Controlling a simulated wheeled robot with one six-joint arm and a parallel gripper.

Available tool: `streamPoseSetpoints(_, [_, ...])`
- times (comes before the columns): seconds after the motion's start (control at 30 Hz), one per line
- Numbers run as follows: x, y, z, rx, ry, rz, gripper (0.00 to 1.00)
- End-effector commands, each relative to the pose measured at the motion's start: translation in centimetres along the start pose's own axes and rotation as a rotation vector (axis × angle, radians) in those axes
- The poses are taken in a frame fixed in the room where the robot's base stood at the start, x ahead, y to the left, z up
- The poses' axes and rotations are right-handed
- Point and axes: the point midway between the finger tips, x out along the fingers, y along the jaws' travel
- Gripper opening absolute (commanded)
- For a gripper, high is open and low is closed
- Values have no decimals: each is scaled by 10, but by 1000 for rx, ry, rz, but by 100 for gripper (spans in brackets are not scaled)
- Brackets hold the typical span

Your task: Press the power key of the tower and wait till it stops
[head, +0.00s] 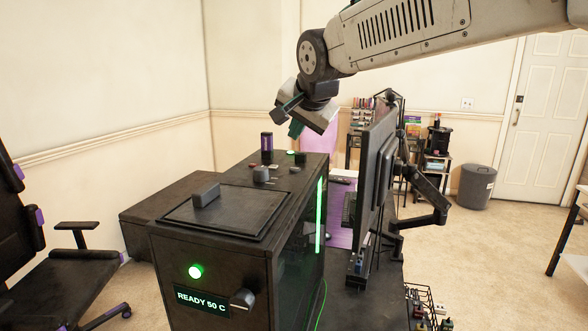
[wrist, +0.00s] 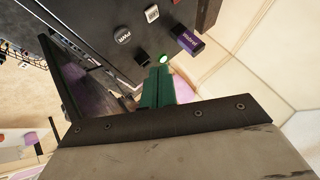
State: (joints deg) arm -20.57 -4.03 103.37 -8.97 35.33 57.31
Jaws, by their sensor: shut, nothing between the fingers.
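The tower (head: 225,262) is a black case with a green lamp and a display reading "READY 50 C" on its front. Several small keys and a lit green lamp (head: 290,152) sit on its far top end. In the wrist view a dark key marked PWR (wrist: 122,37) is on the top; I cannot tell surely which key it is in the head view. My gripper (head: 296,128) has green fingers, shut and empty, and hangs above the far top end, apart from the keys. In the wrist view its fingertips (wrist: 155,72) are near the lamp, with the PWR key up and left.
A monitor (head: 372,185) on an arm stands close on the right. A black chair (head: 60,260) is at left.

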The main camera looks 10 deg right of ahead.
Motion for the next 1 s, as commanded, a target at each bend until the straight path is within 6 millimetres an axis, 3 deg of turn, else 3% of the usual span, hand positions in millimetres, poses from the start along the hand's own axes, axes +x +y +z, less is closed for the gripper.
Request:
streamPoseSetpoints(0.4, [32,24,24,0,-1,2,0])
streamPoseSetpoints(1.0, [35,26,26,1,-1,0,0])
